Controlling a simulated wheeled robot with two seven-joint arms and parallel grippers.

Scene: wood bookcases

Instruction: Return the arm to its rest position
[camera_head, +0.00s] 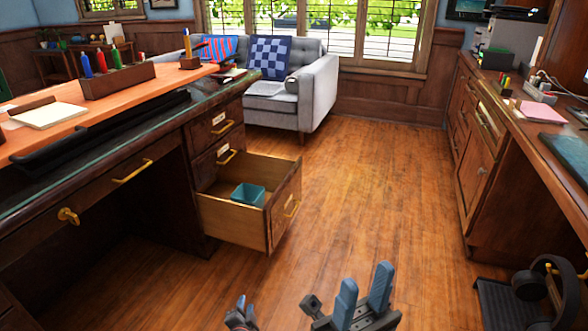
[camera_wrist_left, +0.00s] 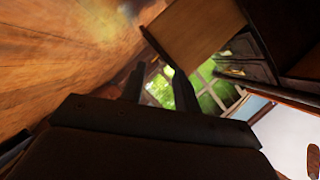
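My left gripper (camera_head: 241,306) shows only in part at the bottom edge of the head view. In the left wrist view my left gripper (camera_wrist_left: 158,78) has its two dark fingers apart with nothing between them. My right gripper (camera_head: 366,278) is at the bottom middle of the head view, its two blue-grey fingers upright, apart and empty. Both grippers are in front of the desk's open lower drawer (camera_head: 232,218) and apart from it. A teal box (camera_head: 248,194) sits inside the drawer.
The wooden desk (camera_head: 150,165) stands at the left, its drawer jutting into the aisle. A wooden cabinet (camera_head: 475,165) lines the right side. A dark object with a ring (camera_head: 545,285) is at the lower right. The middle floor (camera_head: 365,190) is clear up to the grey sofa (camera_head: 318,88).

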